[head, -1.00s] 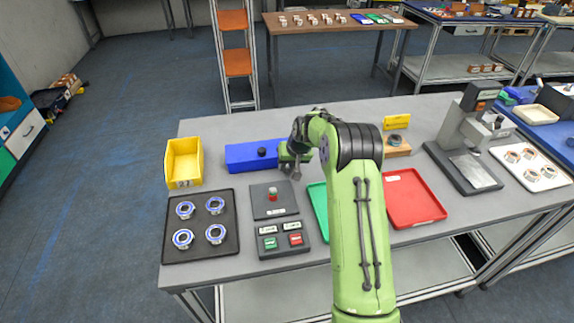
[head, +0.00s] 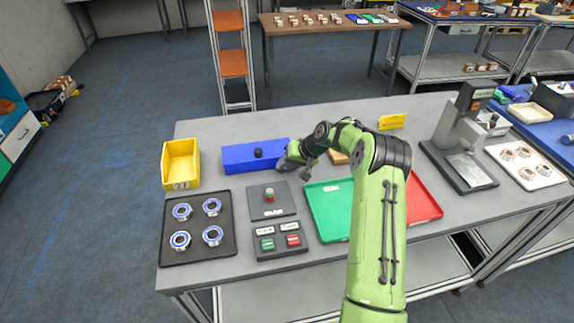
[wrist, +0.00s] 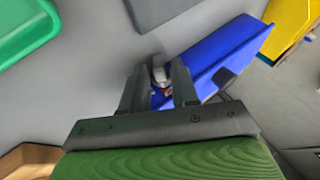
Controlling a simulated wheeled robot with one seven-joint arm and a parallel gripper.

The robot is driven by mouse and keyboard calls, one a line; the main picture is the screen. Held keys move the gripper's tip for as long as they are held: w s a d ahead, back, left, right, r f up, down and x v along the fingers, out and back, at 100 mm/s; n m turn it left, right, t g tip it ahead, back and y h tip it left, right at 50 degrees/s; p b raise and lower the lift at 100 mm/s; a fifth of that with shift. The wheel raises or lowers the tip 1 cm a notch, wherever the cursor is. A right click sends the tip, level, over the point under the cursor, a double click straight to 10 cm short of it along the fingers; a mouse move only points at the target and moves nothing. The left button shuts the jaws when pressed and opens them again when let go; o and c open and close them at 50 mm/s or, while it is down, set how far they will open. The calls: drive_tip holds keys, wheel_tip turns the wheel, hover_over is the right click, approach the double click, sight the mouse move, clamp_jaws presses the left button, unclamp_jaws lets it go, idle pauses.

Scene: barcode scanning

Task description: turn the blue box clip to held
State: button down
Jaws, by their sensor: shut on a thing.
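My gripper (head: 284,164) is at the box's right end and hides that end. In the wrist view the blue box (wrist: 222,58) runs from the fingers toward the upper right. My gripper (wrist: 160,86) is shut there on a small grey-white piece with a bit of red, the clip (wrist: 159,74), at the near end of the box. The fingers hide most of the clip, so its turn position cannot be told.
A yellow bin (head: 181,161) stands left of the box. In front are a black tray (head: 228,248) with ring parts, a button panel (head: 280,252) and a green tray (head: 328,222). A red tray (head: 425,205) is partly behind my arm. Bare table lies behind the box.

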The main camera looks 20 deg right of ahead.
drive_tip(key=shift+f, duration=0.1)
drive_tip(key=c, duration=1.2)
unclamp_jaws()
drive_tip(key=shift+o, duration=0.2)
drive_tip(key=h, duration=0.1)
drive_tip(key=a+h, duration=0.1)
drive_tip(key=h, duration=0.1)
drive_tip(key=n+g+h, duration=0.1)
drive_tip(key=shift+w+a+r+h, duration=0.15)
drive_tip(key=shift+a+r+h, duration=0.15)
drive_tip(key=shift+h, duration=0.1)
drive_tip(key=a+p+v, duration=0.1)
drive_tip(key=p+v, duration=0.1)
drive_tip(key=v, duration=1.5)
drive_tip(key=s+a+r+p, duration=0.1)
drive_tip(key=s+a+r, duration=0.1)
drive_tip(key=s+r, duration=0.3)
drive_tip(key=s+a+r+n+p, duration=0.1)
drive_tip(key=s+a+r, duration=0.2)
drive_tip(key=s+r, duration=0.3)
drive_tip(key=shift+s+a+h+p, duration=0.25)
drive_tip(key=shift+s+h+p, duration=0.05)
drive_tip(key=shift+s, duration=0.3)
